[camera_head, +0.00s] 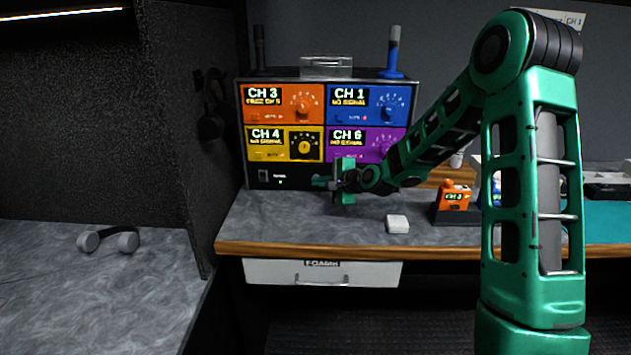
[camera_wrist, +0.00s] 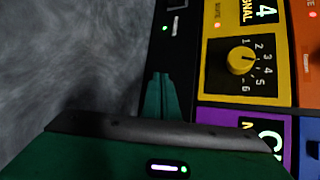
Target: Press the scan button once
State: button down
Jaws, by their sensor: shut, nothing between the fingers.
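The rack (camera_head: 327,85) of four coloured channel panels stands at the back of the counter. I cannot make out a button marked scan; part of the strip is hidden behind my gripper. My gripper (camera_head: 318,182) is shut and empty, in front of the strip's right part. In the wrist view my fingers (camera_wrist: 160,80) reach over the strip, below the yellow CH 4 panel (camera_wrist: 243,75). I cannot tell whether the tips touch it.
A white block (camera_head: 397,224) lies on the counter, in front of the rack. An orange pack (camera_head: 455,195) stands in a dark holder to the right. A drawer (camera_head: 320,272) is under the counter. Headphones (camera_head: 108,238) lie on the left counter.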

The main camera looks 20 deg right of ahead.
jog(key=shift+s+a, duration=0.15)
jog(key=shift+s, duration=0.3)
jog(key=shift+s+a, duration=0.25)
jog(key=shift+s, duration=0.55)
jog(key=shift+s+a, duration=0.25)
jog(key=shift+s, duration=0.55)
jog(key=shift+s+a, duration=0.25)
jog(key=shift+s, duration=0.55)
